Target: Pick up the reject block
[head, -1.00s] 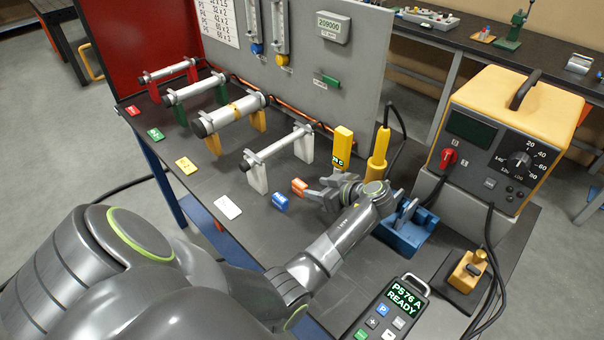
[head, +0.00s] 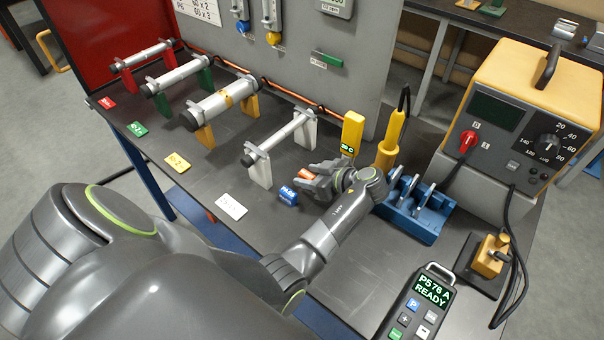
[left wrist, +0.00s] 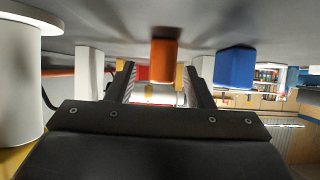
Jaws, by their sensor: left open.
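A small orange block (head: 305,174) sits on the dark bench by the white stand. A small blue block (head: 288,197) with white lettering lies just in front of it. No readable label tells which is the reject block. My left gripper (head: 311,178) is open, with its fingers on either side of the orange block in the head view. In the left wrist view, which appears upside down, the orange block (left wrist: 163,62) shows between the open fingers (left wrist: 163,82). The blue block (left wrist: 235,68) is outside them to the right. I cannot tell whether the fingers touch the orange block. My right gripper is not seen.
The white stand (head: 261,172) holds a grey tube left of the gripper. A yellow block (head: 352,131) stands behind. A blue slotted rack (head: 412,221) is close on the right. A handheld device (head: 418,302) lies in front.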

